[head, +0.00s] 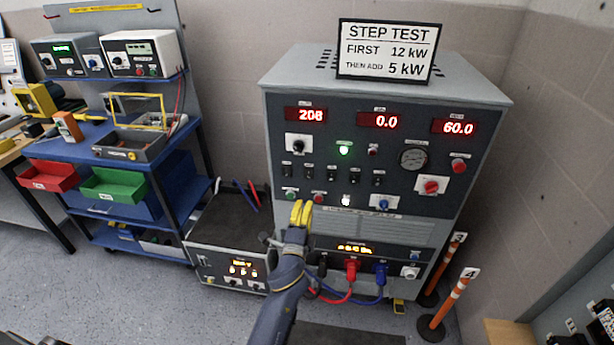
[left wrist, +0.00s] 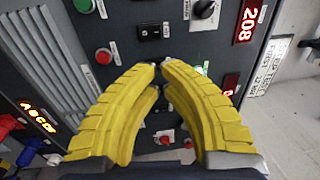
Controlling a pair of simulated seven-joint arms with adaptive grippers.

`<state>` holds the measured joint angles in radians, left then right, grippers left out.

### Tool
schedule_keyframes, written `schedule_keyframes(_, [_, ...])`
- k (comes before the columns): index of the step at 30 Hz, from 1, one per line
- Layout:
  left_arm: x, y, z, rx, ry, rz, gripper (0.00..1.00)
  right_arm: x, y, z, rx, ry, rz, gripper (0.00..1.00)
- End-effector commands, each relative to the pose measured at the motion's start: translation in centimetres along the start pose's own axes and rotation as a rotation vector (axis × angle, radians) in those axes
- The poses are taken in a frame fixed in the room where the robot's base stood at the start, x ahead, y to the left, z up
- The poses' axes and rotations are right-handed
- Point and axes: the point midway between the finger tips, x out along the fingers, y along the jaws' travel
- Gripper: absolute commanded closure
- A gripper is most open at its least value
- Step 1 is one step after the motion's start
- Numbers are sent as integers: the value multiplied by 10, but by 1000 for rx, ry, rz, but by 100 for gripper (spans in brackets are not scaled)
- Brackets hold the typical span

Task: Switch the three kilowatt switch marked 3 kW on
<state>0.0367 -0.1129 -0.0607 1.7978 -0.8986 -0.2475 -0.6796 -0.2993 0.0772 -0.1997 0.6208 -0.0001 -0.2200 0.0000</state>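The grey load cabinet (head: 487,95) stands in the centre of the head view. Its dark panel has a row of several small black toggle switches (head: 331,173). Their labels are too small to read, so I cannot tell which is marked 3 kW. My left gripper (head: 302,212), with yellow fingers, is in front of the panel below the left part of this row. In the left wrist view its fingertips (left wrist: 160,68) nearly meet, with nothing seen between them. One black switch (left wrist: 150,32) shows just beyond the tips; the fingers hide other parts of the row. My right gripper is out of view.
A green button (head: 291,195) and a red button (head: 319,197) sit below the switches. The displays read 208, 0.0 and 60.0. Red and blue cables (head: 380,275) plug in below.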

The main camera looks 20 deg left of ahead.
Motion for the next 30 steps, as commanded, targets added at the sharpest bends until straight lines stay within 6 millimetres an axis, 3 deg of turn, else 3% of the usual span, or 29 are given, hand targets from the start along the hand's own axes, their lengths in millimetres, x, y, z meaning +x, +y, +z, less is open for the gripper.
schedule_keyframes(17, [5, 1, 0, 15, 1, 1, 100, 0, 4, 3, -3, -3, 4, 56])
schedule_keyframes(23, [30, 0, 0, 15, 1, 1, 100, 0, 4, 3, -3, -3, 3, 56])
schedule_keyframes(30, [74, 0, 0, 15, 1, 0, 100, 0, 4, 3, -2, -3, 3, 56])
